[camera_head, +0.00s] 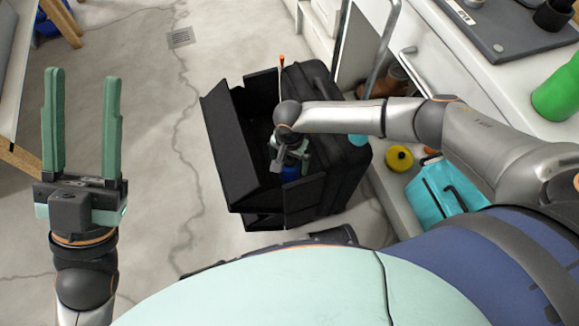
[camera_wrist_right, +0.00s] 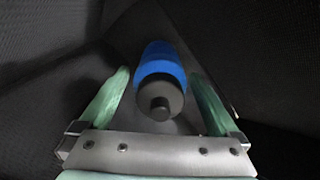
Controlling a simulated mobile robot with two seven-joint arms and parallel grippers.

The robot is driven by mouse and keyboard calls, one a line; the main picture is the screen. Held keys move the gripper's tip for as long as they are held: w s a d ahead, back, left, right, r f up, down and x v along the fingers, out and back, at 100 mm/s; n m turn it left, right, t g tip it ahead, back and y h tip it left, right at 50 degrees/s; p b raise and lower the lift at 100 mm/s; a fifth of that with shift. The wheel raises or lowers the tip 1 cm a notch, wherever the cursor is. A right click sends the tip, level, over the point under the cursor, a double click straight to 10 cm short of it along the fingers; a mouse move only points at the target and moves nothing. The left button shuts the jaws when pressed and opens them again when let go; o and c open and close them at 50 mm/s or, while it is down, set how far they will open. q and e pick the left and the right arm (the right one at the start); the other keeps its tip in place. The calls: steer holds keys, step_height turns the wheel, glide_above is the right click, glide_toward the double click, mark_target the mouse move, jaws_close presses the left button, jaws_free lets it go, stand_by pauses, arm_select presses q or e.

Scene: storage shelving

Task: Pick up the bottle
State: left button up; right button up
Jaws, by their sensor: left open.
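A blue bottle with a grey cap (camera_wrist_right: 160,88) lies inside a black open container (camera_head: 225,135). A bit of its blue also shows in the head view (camera_head: 290,173), mostly hidden by my right gripper (camera_head: 292,155). In the right wrist view, the green fingers of my right gripper (camera_wrist_right: 160,78) are apart, one on each side of the bottle, with small gaps visible. My left gripper (camera_head: 83,75) is open and empty, raised over the floor at the left, far from the bottle.
The black container's walls surround my right gripper closely. A teal jug (camera_head: 440,188) and a yellow round object (camera_head: 399,158) are to its right. A green cylinder (camera_head: 557,92) stands on the white counter (camera_head: 480,90). The floor at left centre is clear.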

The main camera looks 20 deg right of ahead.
jaws_close()
stand_by(0.6)
steer(key=shift+r, duration=0.2)
